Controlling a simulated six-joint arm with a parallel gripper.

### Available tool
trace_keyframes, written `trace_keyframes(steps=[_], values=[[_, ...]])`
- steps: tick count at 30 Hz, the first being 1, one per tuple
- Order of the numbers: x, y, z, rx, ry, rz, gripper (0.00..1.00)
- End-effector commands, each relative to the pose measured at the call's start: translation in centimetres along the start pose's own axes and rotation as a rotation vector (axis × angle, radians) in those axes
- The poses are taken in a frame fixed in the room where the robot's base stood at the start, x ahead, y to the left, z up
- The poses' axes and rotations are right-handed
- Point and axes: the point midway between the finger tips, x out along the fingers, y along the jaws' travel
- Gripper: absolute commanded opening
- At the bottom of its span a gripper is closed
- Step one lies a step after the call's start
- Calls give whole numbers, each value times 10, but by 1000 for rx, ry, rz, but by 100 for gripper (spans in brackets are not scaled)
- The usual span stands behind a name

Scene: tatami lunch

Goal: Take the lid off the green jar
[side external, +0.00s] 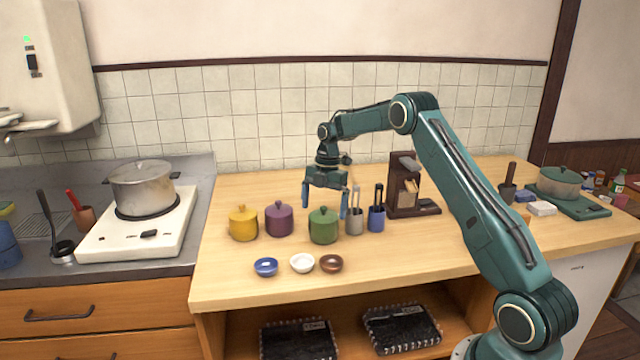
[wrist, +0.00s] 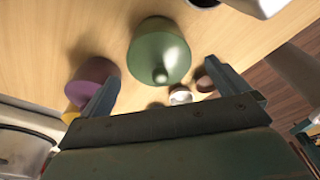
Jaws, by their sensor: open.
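The green jar (side external: 323,229) stands upright on the wooden counter, right of the purple jar (side external: 279,220) and the yellow jar (side external: 243,224). Its green lid (side external: 322,212) with a small knob is on it. In the wrist view the lid (wrist: 160,50) shows from above, ahead of the fingers. My gripper (side external: 325,211) points down above the green jar, with its fingers apart and nothing between them. In the wrist view my gripper's two fingers (wrist: 160,92) are spread wide, and I see no contact with the lid.
A grey utensil cup (side external: 354,222) and a blue one (side external: 376,219) stand close on the right of the green jar. Blue (side external: 266,267), white (side external: 302,263) and brown (side external: 331,263) small bowls sit in front. A dark brown stand (side external: 404,190) is behind right.

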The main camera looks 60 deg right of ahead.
Motion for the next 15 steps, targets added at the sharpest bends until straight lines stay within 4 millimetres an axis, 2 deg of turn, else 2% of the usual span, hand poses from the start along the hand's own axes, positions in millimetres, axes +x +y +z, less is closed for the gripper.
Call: trace_keyframes(steps=[5,15], values=[[12,0,0,0,0,0,100],[13,0,0,0,-1,0,100]])
